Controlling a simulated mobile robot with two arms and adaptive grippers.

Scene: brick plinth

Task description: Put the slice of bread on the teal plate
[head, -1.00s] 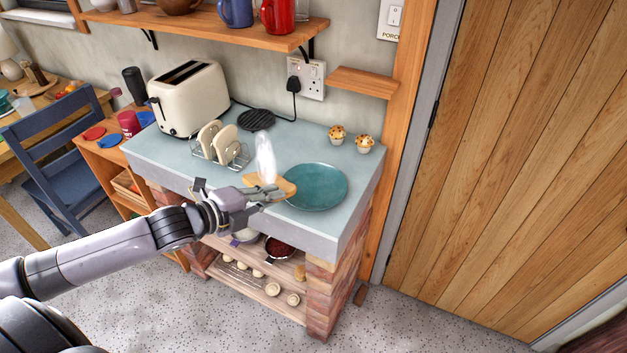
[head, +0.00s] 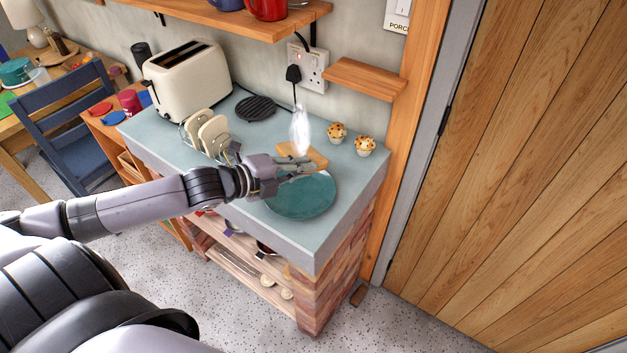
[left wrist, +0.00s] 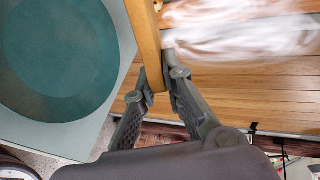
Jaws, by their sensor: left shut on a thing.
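A tan slice of bread (head: 303,152) is held in my left gripper (head: 308,172), near the far edge of the teal plate (head: 302,200) in the head view. It looks raised off the counter; its exact height is unclear. In the left wrist view the fingers (left wrist: 160,88) are shut on the slice (left wrist: 149,40), seen edge-on. The plate (left wrist: 62,55) lies to its left there and looks empty. A whitish, see-through wisp (head: 300,128) stands above the slice. My right gripper is not in view.
The plate lies on a pale blue counter (head: 240,210). A rack with pale slices (head: 212,135), a cream toaster (head: 188,88) and a dark round mat (head: 256,108) are to the left. Two muffins (head: 365,146) stand at the back right, below a small wooden shelf (head: 362,82).

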